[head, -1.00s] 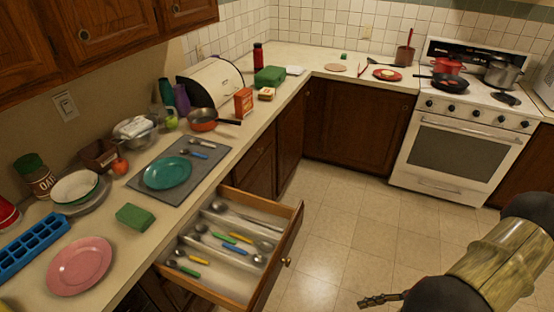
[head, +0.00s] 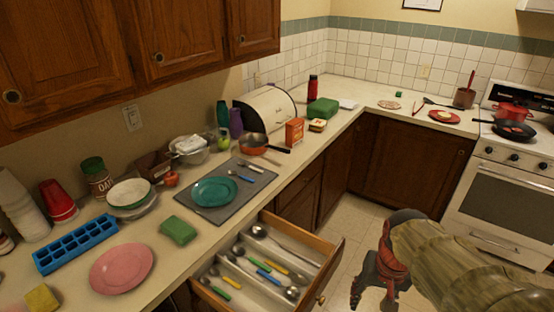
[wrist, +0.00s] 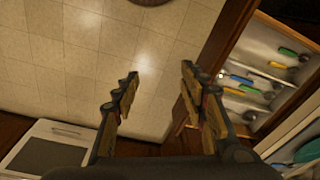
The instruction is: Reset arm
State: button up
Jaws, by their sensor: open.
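My arm reaches in from the lower right of the head view. In the wrist view my gripper (wrist: 160,85) has its two fingers well apart with nothing between them, over the tiled floor. In the head view my gripper (head: 375,278) hangs beside the open drawer, to its right; its fingertips are partly hard to make out. The open drawer (head: 325,262) holds several spoons and forks with green, yellow and blue handles. The drawer also shows at the right of the wrist view (wrist: 233,52).
The counter carries a teal plate (head: 214,192) on a grey mat (head: 262,181), a pink plate (head: 121,270), a green sponge (head: 178,230) and a blue ice tray (head: 76,244). The white stove (head: 505,190) stands at the right. Floor (wrist: 60,60) is clear below my gripper.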

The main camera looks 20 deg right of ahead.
jog(key=w+a+r+n+t, duration=0.1)
jog(key=a+r+n+t, duration=0.3)
jog(key=a+r, duration=0.6)
jog(key=a+n, duration=0.2)
jog(key=a, duration=0.2)
jog(key=shift+w+a+r+n, duration=0.3)
jog(key=shift+w+a+r, duration=0.05)
jog(key=shift+w+a, duration=0.05)
